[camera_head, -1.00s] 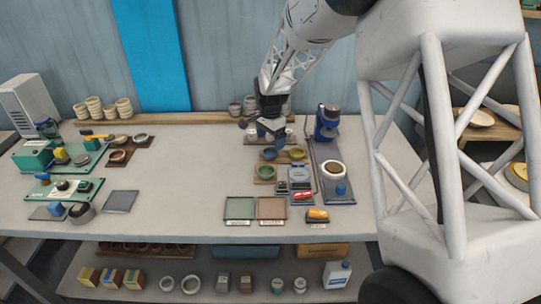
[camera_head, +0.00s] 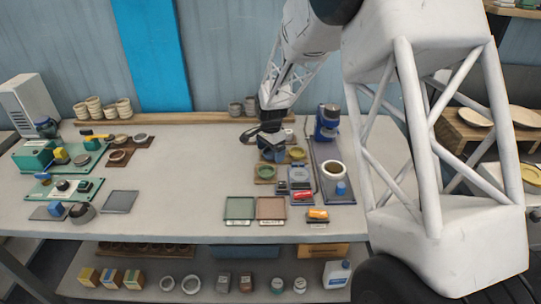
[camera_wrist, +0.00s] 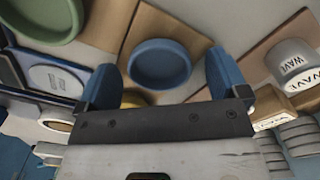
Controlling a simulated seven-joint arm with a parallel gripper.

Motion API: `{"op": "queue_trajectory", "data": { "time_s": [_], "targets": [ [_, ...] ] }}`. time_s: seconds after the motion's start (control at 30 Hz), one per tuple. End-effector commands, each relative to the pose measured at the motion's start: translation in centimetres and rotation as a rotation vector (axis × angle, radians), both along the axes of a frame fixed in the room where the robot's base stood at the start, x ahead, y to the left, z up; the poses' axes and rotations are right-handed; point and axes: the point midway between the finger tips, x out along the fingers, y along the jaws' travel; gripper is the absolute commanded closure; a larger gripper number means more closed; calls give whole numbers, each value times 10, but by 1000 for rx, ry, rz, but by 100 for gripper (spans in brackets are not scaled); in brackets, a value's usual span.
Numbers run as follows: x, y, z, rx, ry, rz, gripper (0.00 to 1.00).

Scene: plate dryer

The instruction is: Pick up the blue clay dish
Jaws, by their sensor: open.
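The blue clay dish (camera_wrist: 160,66) is a round, shallow bowl on a brown wooden board in the wrist view. My gripper (camera_wrist: 162,60) is open, with one blue finger on each side of the dish as seen from the wrist. No contact is visible, and I cannot tell the height gap. In the head view my gripper (camera_head: 271,146) is low over the back right of the table and mostly hides the blue dish.
A green dish (camera_head: 265,171) stands in front, and it also shows in the wrist view (camera_wrist: 45,15). A yellow dish (camera_head: 297,153) is close on the right. The table's middle (camera_head: 190,170) is clear.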

Motion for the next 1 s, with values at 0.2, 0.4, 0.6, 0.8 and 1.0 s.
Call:
{"op": "queue_trajectory", "data": {
  "time_s": [0.2, 0.4, 0.6, 0.8, 1.0],
  "targets": [
    [0, 0, 0, 0, 0, 0, 7],
    [0, 0, 0, 0, 0, 0, 26],
    [0, 0, 0, 0, 0, 0, 56],
    [0, 0, 0, 0, 0, 0, 61],
    [0, 0, 3, 0, 0, 0, 61]
  ]
}}
